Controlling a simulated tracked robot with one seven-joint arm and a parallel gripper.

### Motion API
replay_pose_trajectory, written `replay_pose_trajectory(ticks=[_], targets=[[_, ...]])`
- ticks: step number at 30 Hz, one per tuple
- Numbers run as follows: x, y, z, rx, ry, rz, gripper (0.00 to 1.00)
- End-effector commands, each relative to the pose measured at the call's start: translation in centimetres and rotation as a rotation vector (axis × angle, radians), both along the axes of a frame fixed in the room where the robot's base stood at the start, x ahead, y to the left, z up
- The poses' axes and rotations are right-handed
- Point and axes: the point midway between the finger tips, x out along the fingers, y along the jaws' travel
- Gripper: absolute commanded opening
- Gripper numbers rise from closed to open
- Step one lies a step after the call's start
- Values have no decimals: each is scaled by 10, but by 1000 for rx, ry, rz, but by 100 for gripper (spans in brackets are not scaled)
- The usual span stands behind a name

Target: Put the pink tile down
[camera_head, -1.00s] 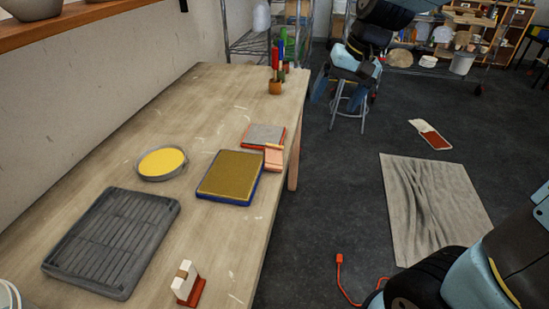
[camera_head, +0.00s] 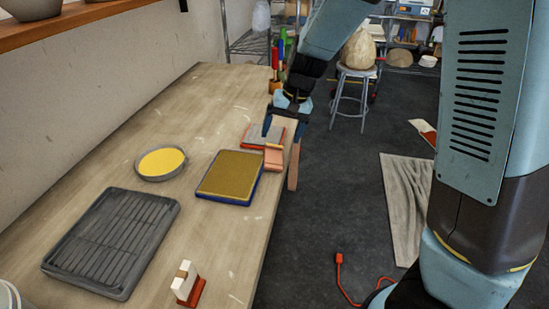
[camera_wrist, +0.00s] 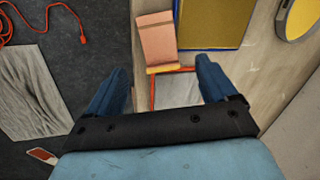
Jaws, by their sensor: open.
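The pink tile (camera_head: 273,160) lies at the table's right edge, close to the red-rimmed grey panel (camera_head: 258,132). It also shows in the wrist view (camera_wrist: 157,42), with a yellow strip along its near edge by the red rim. My gripper (camera_head: 283,130) is open above the grey panel. In the wrist view, my gripper (camera_wrist: 163,68) has its two blue fingers wide apart, with nothing between them. The pink tile lies just beyond the fingertips, and no contact shows. The grey panel is partly hidden by my gripper.
A blue-edged tray with a mustard surface (camera_head: 230,176) lies beside the tile. A yellow round dish (camera_head: 161,162), a dark ribbed tray (camera_head: 112,245) and a white block on a red base (camera_head: 187,285) are on the table. A cup of coloured tools (camera_head: 276,84) stands behind my gripper.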

Motion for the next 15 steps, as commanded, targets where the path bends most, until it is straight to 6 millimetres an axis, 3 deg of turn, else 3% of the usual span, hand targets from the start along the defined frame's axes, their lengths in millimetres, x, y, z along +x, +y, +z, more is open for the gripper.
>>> replay_pose_trajectory(ticks=[15], targets=[[-5,12,-48,-3,2,2,85]])
